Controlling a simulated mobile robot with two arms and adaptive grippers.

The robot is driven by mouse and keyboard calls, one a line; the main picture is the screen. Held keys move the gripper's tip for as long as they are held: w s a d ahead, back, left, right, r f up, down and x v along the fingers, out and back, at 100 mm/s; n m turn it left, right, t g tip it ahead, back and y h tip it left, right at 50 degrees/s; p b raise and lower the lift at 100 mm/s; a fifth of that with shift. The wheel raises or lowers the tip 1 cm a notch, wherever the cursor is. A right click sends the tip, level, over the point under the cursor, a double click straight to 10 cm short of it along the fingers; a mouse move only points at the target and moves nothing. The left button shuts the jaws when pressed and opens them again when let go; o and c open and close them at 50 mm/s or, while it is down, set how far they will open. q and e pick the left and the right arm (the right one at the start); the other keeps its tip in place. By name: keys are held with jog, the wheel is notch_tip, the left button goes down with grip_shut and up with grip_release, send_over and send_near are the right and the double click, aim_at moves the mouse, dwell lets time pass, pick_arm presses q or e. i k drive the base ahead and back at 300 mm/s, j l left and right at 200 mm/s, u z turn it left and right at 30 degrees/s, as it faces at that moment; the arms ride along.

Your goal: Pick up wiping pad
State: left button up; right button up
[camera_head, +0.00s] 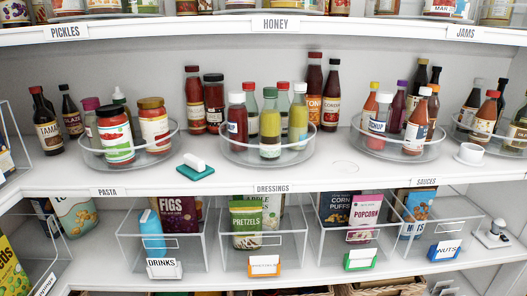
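The wiping pad (195,172) lies on the middle shelf, left of centre in the head view. It has a flat teal base and a white block-shaped handle on top. It sits close to the shelf's front edge, between two clear round trays of bottles and jars. Nothing covers it. Neither my left nor my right gripper shows in the head view.
The left round tray (90,160) and middle round tray (232,158) flank the pad with bottles and jars. Bottles (205,103) stand behind it. Shelf space to the right of the middle tray (335,170) is clear. Clear bins (205,240) with packages stand below.

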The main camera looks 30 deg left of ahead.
aim_at(195, 169)
jog(key=u, duration=1.1)
